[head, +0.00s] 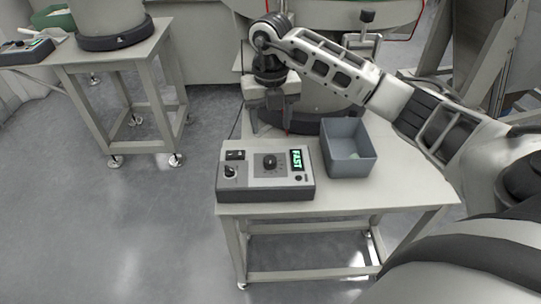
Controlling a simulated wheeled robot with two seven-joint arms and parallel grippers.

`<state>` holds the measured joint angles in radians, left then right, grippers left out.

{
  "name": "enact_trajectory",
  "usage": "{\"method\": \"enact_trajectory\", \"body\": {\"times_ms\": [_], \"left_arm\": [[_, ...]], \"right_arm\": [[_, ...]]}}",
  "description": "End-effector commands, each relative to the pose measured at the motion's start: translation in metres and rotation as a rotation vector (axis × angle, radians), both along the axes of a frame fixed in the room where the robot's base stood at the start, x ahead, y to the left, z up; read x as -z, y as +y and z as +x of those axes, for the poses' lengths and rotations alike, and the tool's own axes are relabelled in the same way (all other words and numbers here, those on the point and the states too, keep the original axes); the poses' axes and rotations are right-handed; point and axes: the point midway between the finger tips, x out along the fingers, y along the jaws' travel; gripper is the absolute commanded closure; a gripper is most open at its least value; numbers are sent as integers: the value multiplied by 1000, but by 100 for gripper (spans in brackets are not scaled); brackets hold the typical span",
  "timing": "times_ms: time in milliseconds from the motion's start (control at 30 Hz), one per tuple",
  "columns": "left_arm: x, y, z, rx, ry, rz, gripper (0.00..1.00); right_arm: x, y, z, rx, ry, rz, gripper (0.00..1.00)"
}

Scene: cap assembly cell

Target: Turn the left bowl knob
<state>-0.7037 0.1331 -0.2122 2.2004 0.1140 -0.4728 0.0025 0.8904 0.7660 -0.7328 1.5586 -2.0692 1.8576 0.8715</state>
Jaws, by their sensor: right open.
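A grey control box (265,181) sits on the near table, with a black round knob (269,162), a switch, a smaller knob and a green display reading "FAST". My right arm reaches in from the right. My right gripper (274,108) points down behind the near control box, apart from it, open and apparently empty. Its fingertips are hard to make out against the machine behind. My left gripper is out of view.
A grey-blue bin (348,150) with a small pale thing inside stands right of the near box. The near table (400,187) is bare at its right. The left table (130,52) carries a large round machine base (112,32). Open floor lies between the tables.

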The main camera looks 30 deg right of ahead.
Motion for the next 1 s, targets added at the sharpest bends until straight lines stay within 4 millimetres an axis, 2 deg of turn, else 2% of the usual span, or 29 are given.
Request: {"method": "enact_trajectory", "body": {"times_ms": [33,300,500,700,967,1000], "left_arm": [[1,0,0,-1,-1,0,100],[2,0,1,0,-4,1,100],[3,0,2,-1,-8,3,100],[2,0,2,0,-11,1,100],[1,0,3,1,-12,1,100],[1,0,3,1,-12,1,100]], "right_arm": [[14,0,-1,0,5,1,46],[72,1,-1,-1,4,4,46],[102,1,0,-2,1,4,46],[114,1,0,-2,0,3,46],[114,1,0,-3,-1,3,46],[114,1,0,-3,-1,3,54]]}}
